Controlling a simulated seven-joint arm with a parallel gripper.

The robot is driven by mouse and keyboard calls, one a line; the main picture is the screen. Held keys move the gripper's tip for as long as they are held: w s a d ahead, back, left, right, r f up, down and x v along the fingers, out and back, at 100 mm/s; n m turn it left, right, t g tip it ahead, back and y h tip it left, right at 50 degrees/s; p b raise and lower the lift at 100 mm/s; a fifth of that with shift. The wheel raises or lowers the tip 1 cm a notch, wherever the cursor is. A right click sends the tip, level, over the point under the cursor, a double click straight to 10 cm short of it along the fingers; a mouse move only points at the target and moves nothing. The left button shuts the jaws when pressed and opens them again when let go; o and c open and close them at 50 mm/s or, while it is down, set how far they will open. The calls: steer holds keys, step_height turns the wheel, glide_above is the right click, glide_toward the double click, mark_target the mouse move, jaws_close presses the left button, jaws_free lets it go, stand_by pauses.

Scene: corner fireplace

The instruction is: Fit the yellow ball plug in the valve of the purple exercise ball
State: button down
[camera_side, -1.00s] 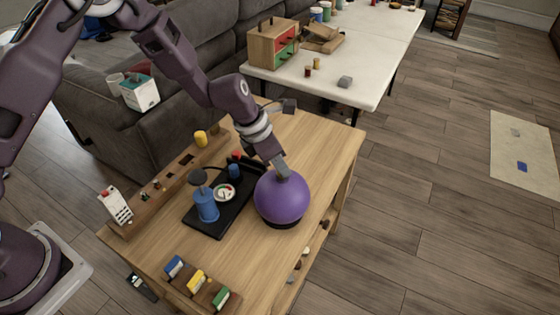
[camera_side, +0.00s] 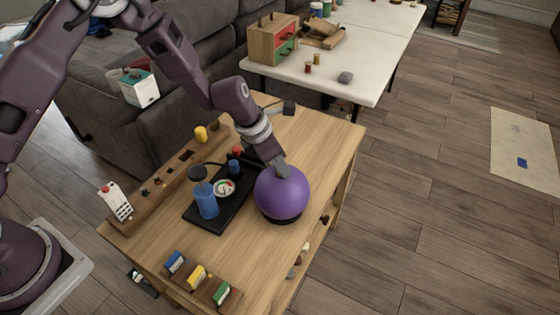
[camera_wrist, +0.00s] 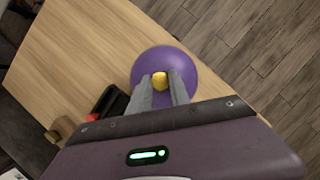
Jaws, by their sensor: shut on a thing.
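The purple exercise ball (camera_side: 284,196) sits on a dark ring stand near the right side of the wooden table. My gripper (camera_side: 283,172) points down at the top of the ball. In the wrist view, my gripper (camera_wrist: 161,83) is shut on the yellow ball plug (camera_wrist: 160,80), which shows between the fingertips over the purple ball (camera_wrist: 186,60). The side view hides the plug behind the fingers. The valve is hidden under the plug and fingers, and I cannot tell how deep the plug sits.
A black tray (camera_side: 203,221) with a blue pump (camera_side: 206,203) and a round gauge (camera_side: 224,187) stands left of the ball. A wooden rack (camera_side: 150,203) runs along the table's left edge. Small blue, yellow and green boxes (camera_side: 197,277) stand at the front. The table's back right is clear.

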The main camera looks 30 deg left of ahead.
steer(key=c, duration=1.1)
jaws_free()
steer(key=s+a+r+m, duration=0.2)
steer(key=s+r+m, duration=0.3)
steer(key=r, duration=0.3)
steer(key=s+a+r+m+t, duration=0.1)
steer(key=s+a+r+m, duration=0.1)
steer(key=s+r+m, duration=0.5)
steer(key=s+a+r+m, duration=0.2)
steer(key=s+r+m, duration=0.1)
steer(key=r, duration=0.7)
steer(key=s+a+m+y, duration=0.1)
steer(key=s+a+m, duration=0.2)
steer(key=s, duration=0.3)
steer(key=s+a+r+m+y, duration=0.1)
steer(key=s+a+m, duration=0.1)
steer(key=s+m, duration=0.3)
steer(key=s+a+r+m+t, duration=0.1)
steer(key=s+a+m, duration=0.2)
steer(key=s+m, duration=0.2)
steer(key=shift+s+a+r+m+y, duration=0.1)
steer(key=shift+s+a+m+y, duration=0.1)
steer(key=shift+s, duration=0.2)
steer(key=shift+s+a+r+m+y, duration=0.1)
steer(key=shift+s+y, duration=0.1)
steer(key=shift+s, duration=0.2)
